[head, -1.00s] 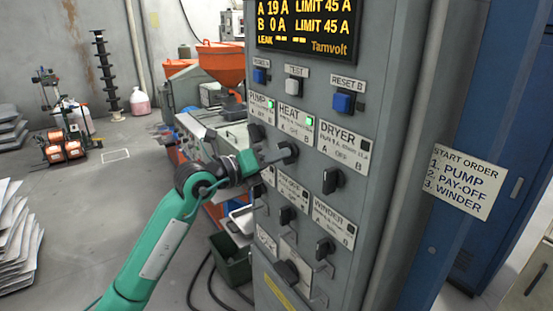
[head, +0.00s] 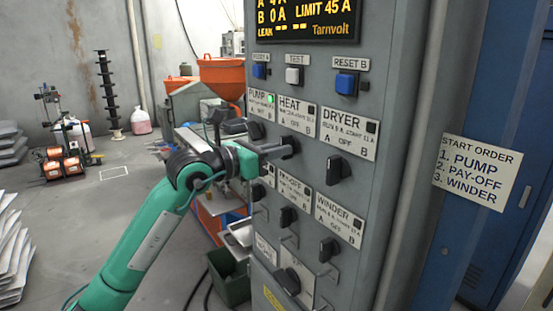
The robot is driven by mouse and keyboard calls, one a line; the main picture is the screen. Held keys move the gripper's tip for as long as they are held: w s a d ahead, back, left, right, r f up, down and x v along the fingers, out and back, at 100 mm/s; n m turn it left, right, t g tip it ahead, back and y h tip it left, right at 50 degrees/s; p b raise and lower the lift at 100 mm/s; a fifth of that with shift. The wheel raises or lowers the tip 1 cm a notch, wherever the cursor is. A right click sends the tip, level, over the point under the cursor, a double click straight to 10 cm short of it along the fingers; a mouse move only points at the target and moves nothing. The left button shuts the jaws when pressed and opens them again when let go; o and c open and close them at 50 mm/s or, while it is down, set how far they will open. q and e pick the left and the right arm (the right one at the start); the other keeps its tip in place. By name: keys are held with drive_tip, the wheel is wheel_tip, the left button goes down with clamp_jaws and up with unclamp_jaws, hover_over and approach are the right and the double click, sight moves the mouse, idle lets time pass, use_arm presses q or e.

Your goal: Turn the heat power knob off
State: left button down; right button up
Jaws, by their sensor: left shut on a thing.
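The heat power knob (head: 291,146) is a black knob below the HEAT label (head: 291,112) on the grey panel in the head view. The small lamp (head: 311,110) on that label is dark. My left gripper (head: 280,150) is shut on the heat knob, reaching it from the left, and its fingers partly cover the knob. The knob's exact angle is hard to tell. The display (head: 306,20) above shows a low A reading, partly cut off, and B 0 A. My right gripper is not in view.
The PUMP lamp (head: 270,98) is green. The dryer knob (head: 338,169) is close on the right, and the pay-off knob (head: 288,216) and winder knob (head: 328,247) are below. Blue reset buttons (head: 346,84) sit above. A START ORDER sign (head: 477,172) hangs at right.

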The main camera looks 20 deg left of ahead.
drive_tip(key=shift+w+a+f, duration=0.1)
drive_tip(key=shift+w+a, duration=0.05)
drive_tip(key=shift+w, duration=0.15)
use_arm(q)
drive_tip(key=c, duration=1.4)
unclamp_jaws()
drive_tip(key=shift+c, duration=0.2)
